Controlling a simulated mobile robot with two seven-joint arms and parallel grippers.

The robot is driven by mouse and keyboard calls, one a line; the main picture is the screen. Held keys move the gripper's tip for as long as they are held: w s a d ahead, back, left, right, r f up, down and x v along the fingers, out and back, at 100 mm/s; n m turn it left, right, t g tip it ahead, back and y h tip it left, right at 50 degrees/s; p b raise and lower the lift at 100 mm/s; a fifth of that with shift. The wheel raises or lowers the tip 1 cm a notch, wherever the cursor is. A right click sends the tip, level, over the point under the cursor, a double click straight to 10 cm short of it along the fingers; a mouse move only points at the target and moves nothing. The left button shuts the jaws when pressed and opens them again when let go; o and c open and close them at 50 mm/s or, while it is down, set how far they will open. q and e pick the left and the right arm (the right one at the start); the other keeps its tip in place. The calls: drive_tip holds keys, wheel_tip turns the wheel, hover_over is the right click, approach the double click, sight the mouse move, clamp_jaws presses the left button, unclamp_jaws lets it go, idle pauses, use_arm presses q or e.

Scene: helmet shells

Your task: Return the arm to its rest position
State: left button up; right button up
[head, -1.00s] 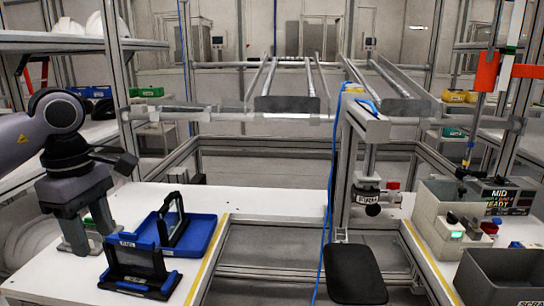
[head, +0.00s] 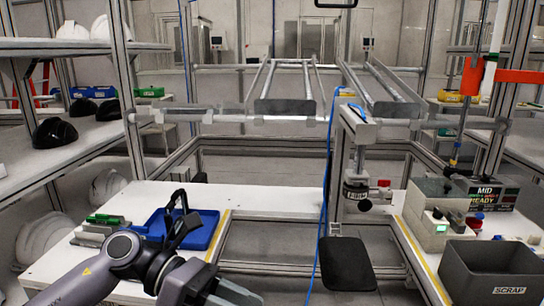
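My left arm (head: 125,250) comes in at the bottom left, bent low in front of the white table (head: 270,200). Its gripper (head: 228,294) points to the lower right at the bottom edge of the head view, clear of the tabletop things. Its fingertips are cut off or too unclear to tell whether it is open or shut. I see nothing held in it. My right arm and gripper are not in view.
A blue tray (head: 205,228) with an upright black frame (head: 182,215) stands behind my arm. A grey fixture with green parts (head: 103,219) is to its left. A grey scrap bin (head: 495,270) and control box (head: 430,220) stand at the right. The table's middle is clear.

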use_arm(q)
drive_tip(key=w+a+f+n+t+y+p, duration=0.1)
drive_tip(key=w+a+f+n+t, duration=0.15)
drive_tip(key=n+t, duration=1.05)
drive_tip(key=w+a+f+n+t+p, duration=0.2)
drive_tip(key=n+t, duration=0.5)
drive_tip(key=n, duration=1.3)
drive_tip(key=s+a+f+n+y, duration=0.3)
drive_tip(key=a+f+n+y, duration=0.1)
drive_tip(key=f+n, duration=0.15)
drive_tip(key=s+a+f+n+y, duration=0.25)
drive_tip(key=f+n+y, duration=0.2)
drive_tip(key=f, duration=0.25)
drive_tip(key=s+a+f+n+g+y, duration=0.1)
drive_tip(key=s+a+f+n+g, duration=0.1)
drive_tip(key=s+f, duration=0.3)
drive_tip(key=s+a+f+n+g+y+p, duration=0.1)
drive_tip(key=s+a+f+n+g, duration=0.1)
drive_tip(key=s+f+n+g, duration=0.1)
wheel_tip(320, 180, down, 2)
drive_tip(key=shift+s+a+n+g+y, duration=0.4)
drive_tip(key=shift+s+n, duration=0.3)
drive_tip(key=shift+s, duration=0.45)
